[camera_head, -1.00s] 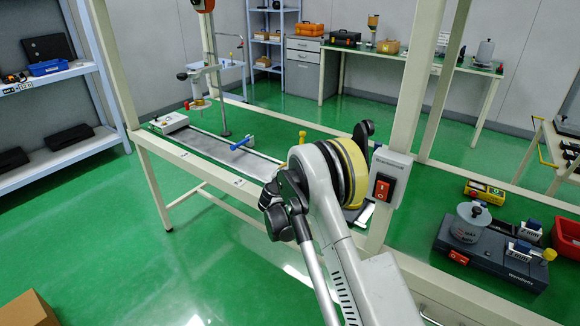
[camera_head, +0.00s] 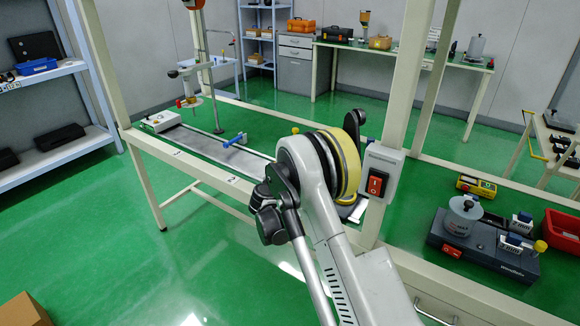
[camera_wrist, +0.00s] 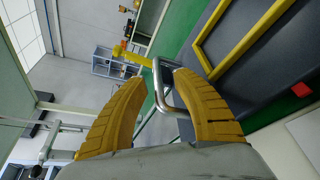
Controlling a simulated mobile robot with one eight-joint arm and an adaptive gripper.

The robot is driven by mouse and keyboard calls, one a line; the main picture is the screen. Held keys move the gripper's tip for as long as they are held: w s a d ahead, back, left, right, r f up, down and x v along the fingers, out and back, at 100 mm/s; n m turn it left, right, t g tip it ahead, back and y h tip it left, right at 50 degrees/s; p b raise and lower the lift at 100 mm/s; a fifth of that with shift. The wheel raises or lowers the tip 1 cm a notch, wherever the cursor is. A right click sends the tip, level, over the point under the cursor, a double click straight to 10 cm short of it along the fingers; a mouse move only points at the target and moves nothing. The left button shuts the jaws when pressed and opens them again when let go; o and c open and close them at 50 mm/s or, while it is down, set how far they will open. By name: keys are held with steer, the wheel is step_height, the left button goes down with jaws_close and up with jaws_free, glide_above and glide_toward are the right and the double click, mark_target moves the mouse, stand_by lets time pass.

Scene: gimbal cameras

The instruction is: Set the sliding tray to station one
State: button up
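My arm hides the track's near end and my gripper in the head view. In the wrist view, my gripper (camera_wrist: 163,76) has its yellow fingers spread apart. A bent metal handle (camera_wrist: 162,84) runs between them, close to the right finger; I cannot tell whether they touch. A dark panel with a yellow frame (camera_wrist: 205,52) lies beside it, probably the sliding tray.
A bench post with a red switch box (camera_head: 377,184) stands right of my arm. A dark device with a silver cylinder (camera_head: 465,215), a yellow box (camera_head: 477,186) and a red bin (camera_head: 562,232) are at the right. A stand (camera_head: 212,90) rises behind the track.

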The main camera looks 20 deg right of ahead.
steer(key=v, duration=0.9)
steer(key=shift+s, duration=0.15)
steer(key=shift+r, duration=0.1)
steer(key=s+d+r+m+g+y, duration=0.2)
steer(key=s+r+m+g+y, duration=0.15)
steer(key=s+r+m, duration=0.7)
steer(key=s+a+m+g+y, duration=0.1)
steer(key=s+a+m+y, duration=0.1)
steer(key=s, duration=1.2)
steer(key=s+a+m+g+y, duration=0.1)
steer(key=s+a+m+y, duration=0.2)
steer(key=s, duration=1.1)
steer(key=a+m, duration=0.1)
steer(key=a, duration=0.1)
steer(key=shift+s+a+r+m+y, duration=0.3)
steer(key=shift+s+a+m+y, duration=0.05)
